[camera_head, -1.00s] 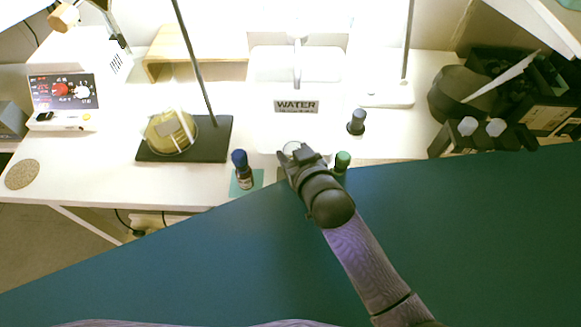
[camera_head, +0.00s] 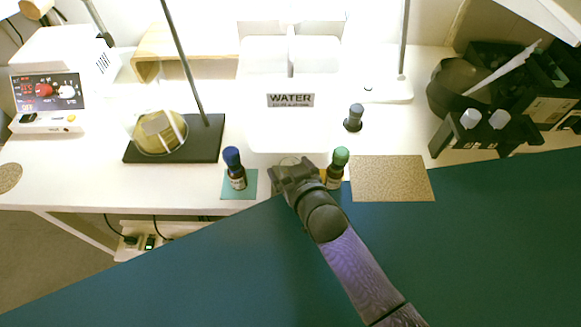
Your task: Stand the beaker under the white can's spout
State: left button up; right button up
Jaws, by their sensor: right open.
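The white can (camera_head: 290,128) with the WATER label stands at the back middle of the white table, and its pale spout area (camera_head: 291,55) shows above the label. My right gripper (camera_head: 291,168) is in front of the can, between the blue-capped and green-capped bottles, with its jaws open. A faint clear rim, likely the beaker (camera_head: 286,160), shows just at the fingertips. The rest of it is hidden by the gripper, and I cannot tell whether they touch. My left gripper is not in view.
A blue-capped bottle (camera_head: 235,170) stands on a green mat left of my gripper. A green-capped bottle (camera_head: 335,169) stands close on its right. A bare cork mat (camera_head: 393,178) lies further right. A grey-capped bottle (camera_head: 354,118) stands behind.

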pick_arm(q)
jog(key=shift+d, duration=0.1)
pick_arm(e)
jog(key=shift+s+r, duration=0.15)
jog(key=shift+r, duration=0.15)
jog(key=p+v, duration=0.6)
jog(key=v, duration=0.5)
jog(key=s+d+f+g+h, duration=0.1)
jog(key=s+d+f+g, duration=0.3)
jog(key=f, duration=0.4)
jog(key=s+d+f+g+h, duration=0.1)
jog(key=s+d+f+h, duration=0.15)
jog(key=s+f, duration=0.5)
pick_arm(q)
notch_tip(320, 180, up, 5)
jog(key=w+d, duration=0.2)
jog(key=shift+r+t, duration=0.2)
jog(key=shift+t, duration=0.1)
pick_arm(e)
jog(key=s+d+f+m+g+h, duration=0.1)
jog(key=s+d+f+g, duration=0.2)
jog(key=s, duration=0.7)
jog(key=s+d+f+g+h, duration=0.1)
jog(key=s+d+f+g, duration=0.3)
jog(key=s+f, duration=0.3)
jog(key=s+d, duration=0.1)
jog(key=s, duration=0.2)
jog(key=shift+d+f+m, duration=0.4)
